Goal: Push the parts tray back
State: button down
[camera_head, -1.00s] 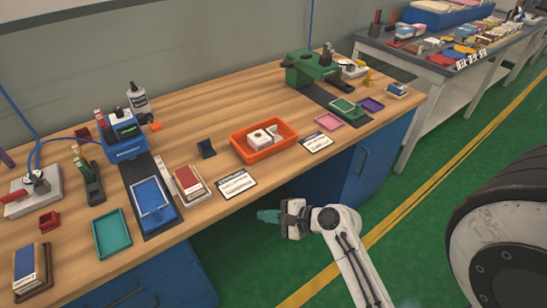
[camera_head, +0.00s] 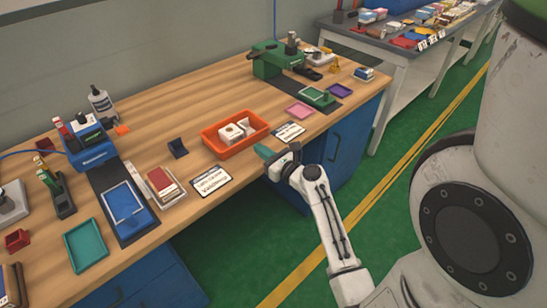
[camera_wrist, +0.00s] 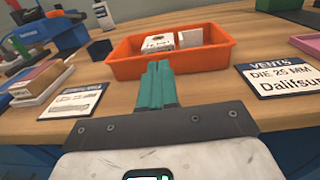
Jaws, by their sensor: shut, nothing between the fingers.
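The parts tray is an orange open box (camera_head: 212,144) near the front edge of the wooden bench, holding white parts (camera_head: 236,130). In the wrist view the orange tray (camera_wrist: 130,68) lies straight ahead, with a white boxy part (camera_wrist: 158,42) inside. My gripper (camera_head: 265,152) has teal fingers and is at the bench's front edge, just in front of the tray's right part. In the wrist view the fingers (camera_wrist: 157,72) are together and empty, pointing at the tray's front wall and overlapping its lower edge in the picture. I cannot tell whether they touch it.
Printed cards flank the tray, one at left (camera_head: 210,182) and one at right (camera_head: 288,132). A small dark stand (camera_head: 178,148) is left of the tray. A pink tray (camera_head: 298,110) and green press (camera_head: 270,60) stand farther right. Bare wood (camera_head: 195,105) lies behind the tray.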

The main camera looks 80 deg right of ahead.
send_near(228, 127)
jog(key=shift+s+a+r, duration=0.15)
jog(key=shift+s+a, duration=0.15)
jog(key=shift+s, duration=0.15)
jog(key=shift+s+a+r, duration=0.15)
jog(key=shift+s+a, duration=0.1)
jog(key=shift+s, duration=0.2)
jog(key=shift+w, duration=0.1)
jog(key=x, duration=1.2)
jog(key=shift+b, duration=0.3)
